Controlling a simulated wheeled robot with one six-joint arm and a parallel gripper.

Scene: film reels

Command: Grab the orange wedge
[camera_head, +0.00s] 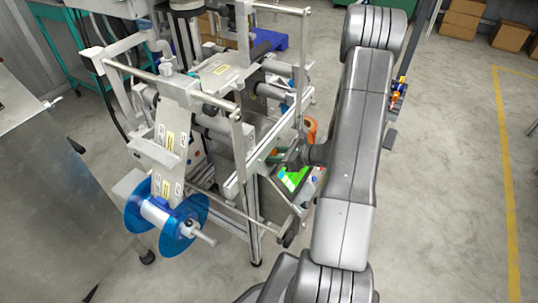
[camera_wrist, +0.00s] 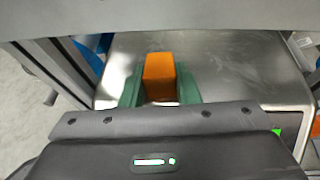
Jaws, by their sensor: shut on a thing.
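The orange wedge (camera_wrist: 159,77) stands between the two green fingers of my gripper (camera_wrist: 160,88) in the wrist view. The fingers press against its left and right sides, so my gripper is shut on it. Its lower part is hidden by the gripper body. Behind it lies a grey metal surface (camera_wrist: 220,65); I cannot tell whether the wedge touches it. In the head view my arm covers much of this area.
A metal bar (camera_wrist: 200,12) crosses close above the gripper in the wrist view. In the head view, the machine frame (camera_head: 240,150) with a blue film reel (camera_head: 165,222) stands left of my arm. A green-lit screen (camera_head: 293,178) is close by.

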